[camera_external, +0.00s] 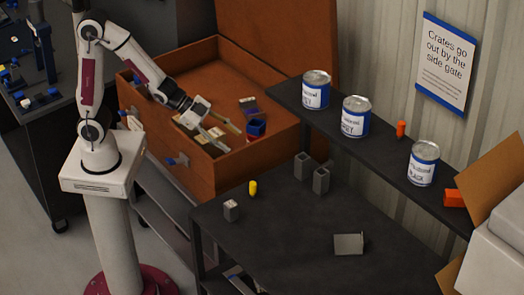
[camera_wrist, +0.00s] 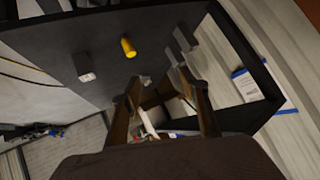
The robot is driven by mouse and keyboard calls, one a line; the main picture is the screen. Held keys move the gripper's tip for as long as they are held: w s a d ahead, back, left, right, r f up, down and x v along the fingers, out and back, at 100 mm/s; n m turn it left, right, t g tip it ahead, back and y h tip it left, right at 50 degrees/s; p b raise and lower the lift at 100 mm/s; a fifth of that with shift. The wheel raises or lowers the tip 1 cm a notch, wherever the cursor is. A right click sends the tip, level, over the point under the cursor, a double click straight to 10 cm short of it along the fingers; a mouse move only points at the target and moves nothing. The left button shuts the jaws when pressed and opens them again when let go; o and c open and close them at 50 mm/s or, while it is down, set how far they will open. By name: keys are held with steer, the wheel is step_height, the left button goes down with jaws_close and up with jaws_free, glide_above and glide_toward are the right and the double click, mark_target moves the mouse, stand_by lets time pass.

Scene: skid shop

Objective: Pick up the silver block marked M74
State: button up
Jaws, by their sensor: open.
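A small silver-grey block (camera_external: 231,211) with a paler top stands near the left edge of the dark table. In the wrist view it appears at upper left (camera_wrist: 84,72), with a small unreadable mark on its face. Two taller grey blocks (camera_external: 302,167) (camera_external: 321,181) stand close together farther back; they also show at upper right in the wrist view (camera_wrist: 185,38). I cannot read M74 on any block. My gripper (camera_external: 226,136) is open and empty, over the open orange-brown chest and apart from all these blocks. Its spread fingers show in the wrist view (camera_wrist: 156,82).
A yellow cylinder (camera_external: 253,188) stands between the small block and the grey pair. A grey plate-like piece (camera_external: 348,244) is at the front. Cans (camera_external: 355,117) stand on the raised shelf (camera_external: 386,152). The orange-brown chest (camera_external: 275,152) holds assorted items. Much of the front tabletop is clear.

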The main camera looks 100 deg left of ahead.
steer(key=w+d+f+m+h, duration=0.2)
steer(key=w+d+f+h, duration=0.15)
steer(key=d+f, duration=0.2)
steer(key=m+h, duration=0.2)
steer(key=h, duration=0.5)
glide_toward(231, 211)
steer(key=shift+w+r+t+y, duration=0.15)
steer(key=shift+w+r, duration=0.25)
steer(key=shift+w, duration=0.35)
steer(key=shift+w+r+t+y, duration=0.15)
steer(key=shift+w+r, duration=0.2)
steer(key=shift+w, duration=0.35)
steer(key=shift+s+f+h, duration=0.4)
steer(key=shift+f+h, duration=0.05)
steer(key=shift+f, duration=0.15)
steer(key=shift+s+a+f+n+t+h, duration=0.3)
steer(key=shift+s+f+t+h, duration=0.15)
steer(key=shift+s+t, duration=0.15)
steer(key=shift+x, duration=1.35)
steer(key=shift+w+d, duration=0.1)
